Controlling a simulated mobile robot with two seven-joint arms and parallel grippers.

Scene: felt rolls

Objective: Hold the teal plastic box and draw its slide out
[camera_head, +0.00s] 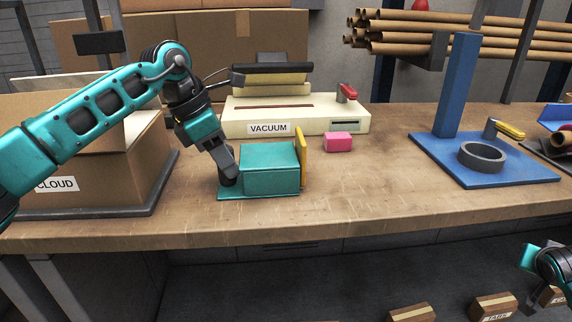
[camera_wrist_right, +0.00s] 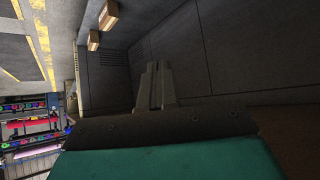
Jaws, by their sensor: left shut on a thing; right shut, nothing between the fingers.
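The teal plastic box (camera_head: 270,170) sits on the workbench, on a thin teal base plate that reaches out to its left. Its slide looks to be the upright yellow panel (camera_head: 302,157) at the box's right side. My left gripper (camera_head: 229,180) points down at the box's left end and is shut on it; the fingers hide the exact place of contact. My right gripper (camera_wrist_right: 154,72) is shut and empty in the right wrist view, pointing toward dark grey panels. In the head view, part of my right arm shows at the lower right, far from the box.
A pink block (camera_head: 338,142) lies behind and right of the box. The cream vacuum machine (camera_head: 300,115) stands behind it, and a cardboard box (camera_head: 90,160) is at the left. A blue stand (camera_head: 457,110) with a dark ring (camera_head: 482,157) is at the right. The bench front is clear.

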